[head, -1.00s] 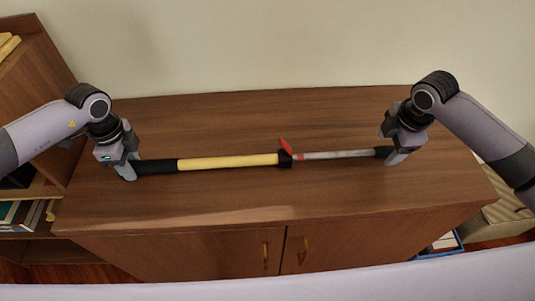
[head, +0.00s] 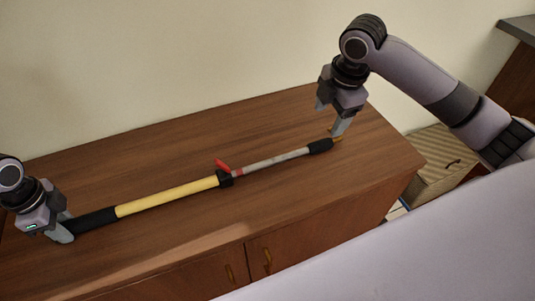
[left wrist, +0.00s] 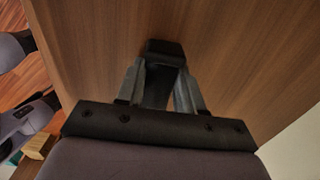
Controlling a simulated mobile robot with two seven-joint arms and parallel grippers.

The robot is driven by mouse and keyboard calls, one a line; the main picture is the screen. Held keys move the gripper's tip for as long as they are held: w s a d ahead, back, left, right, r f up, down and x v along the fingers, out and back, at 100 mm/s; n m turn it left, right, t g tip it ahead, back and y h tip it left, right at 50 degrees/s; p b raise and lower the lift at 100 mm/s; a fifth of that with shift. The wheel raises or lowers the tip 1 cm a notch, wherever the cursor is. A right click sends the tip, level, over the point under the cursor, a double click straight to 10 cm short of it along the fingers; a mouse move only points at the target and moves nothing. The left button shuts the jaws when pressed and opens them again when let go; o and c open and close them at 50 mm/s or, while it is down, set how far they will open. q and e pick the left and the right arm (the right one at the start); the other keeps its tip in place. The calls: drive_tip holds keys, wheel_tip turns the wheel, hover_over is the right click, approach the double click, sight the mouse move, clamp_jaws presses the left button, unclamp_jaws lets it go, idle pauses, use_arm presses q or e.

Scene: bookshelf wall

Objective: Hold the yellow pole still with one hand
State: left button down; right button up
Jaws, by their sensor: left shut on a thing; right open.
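The yellow pole (head: 165,197) lies across the wooden cabinet top. It has a black grip at its left end, a black collar with a red lever (head: 222,165), and a thinner grey section ending in a black tip (head: 320,146) at the right. My left gripper (head: 66,228) is shut on the pole's left black grip. In the left wrist view the black grip (left wrist: 162,50) sits between the fingers. My right gripper (head: 333,118) is open, with its fingers just above and beside the black tip. It appears not to hold the tip.
The cabinet top (head: 290,215) is otherwise clear. A wall rises behind it. A beige woven box (head: 440,160) stands to the right of the cabinet, and a dark-topped piece of furniture (head: 519,29) is further right.

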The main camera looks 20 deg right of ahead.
idle(0.3)
use_arm(q)
drive_tip(key=c, duration=0.6)
unclamp_jaws()
drive_tip(key=shift+c, duration=0.2)
